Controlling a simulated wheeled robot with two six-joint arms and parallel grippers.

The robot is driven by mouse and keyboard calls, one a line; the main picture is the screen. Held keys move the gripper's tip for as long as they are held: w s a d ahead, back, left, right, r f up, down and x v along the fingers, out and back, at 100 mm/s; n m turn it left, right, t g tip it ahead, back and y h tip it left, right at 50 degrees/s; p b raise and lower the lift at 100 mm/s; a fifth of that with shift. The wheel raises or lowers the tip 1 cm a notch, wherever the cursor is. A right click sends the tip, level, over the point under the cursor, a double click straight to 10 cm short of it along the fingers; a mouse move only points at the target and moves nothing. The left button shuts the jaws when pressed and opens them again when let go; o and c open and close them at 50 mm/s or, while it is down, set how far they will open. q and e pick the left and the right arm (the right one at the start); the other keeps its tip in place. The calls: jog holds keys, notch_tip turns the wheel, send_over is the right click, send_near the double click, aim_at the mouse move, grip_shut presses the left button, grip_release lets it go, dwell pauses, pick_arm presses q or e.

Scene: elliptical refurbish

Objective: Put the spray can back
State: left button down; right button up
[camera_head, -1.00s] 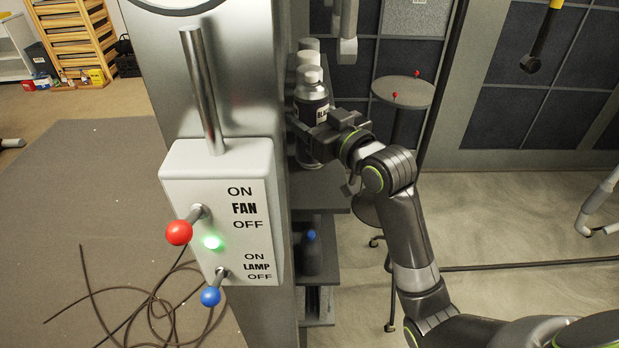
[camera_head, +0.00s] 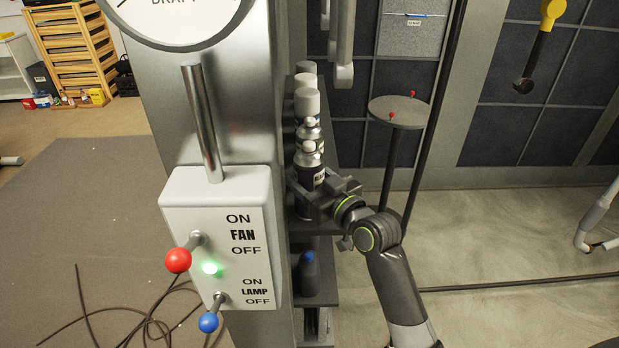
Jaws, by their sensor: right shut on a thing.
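A dark spray can with a pale cap and a partly covered white-lettered label (camera_head: 308,164) stands upright at the front of a row on the shelf beside the metal column. My right gripper (camera_head: 318,196) is shut on this can from the right, around its lower body, which the fingers hide. Behind it in the row stand other cans, among them one with a tall white cap (camera_head: 306,103). Whether the held can's base touches the shelf cannot be seen. My left gripper is not in view.
A switch box (camera_head: 222,238) with a red and a blue lever juts from the column at left. A lower shelf (camera_head: 318,290) holds a dark blue-capped bottle (camera_head: 309,274). A round stand (camera_head: 398,111) is behind at right. Floor at right is mostly clear.

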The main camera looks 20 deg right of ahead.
jog(key=o, duration=1.1)
jog(key=shift+r, duration=0.15)
jog(key=shift+s+d, duration=0.15)
jog(key=shift+s, duration=0.2)
jog(key=b+v, duration=0.2)
jog(key=v, duration=0.9)
jog(key=shift+s, duration=0.2)
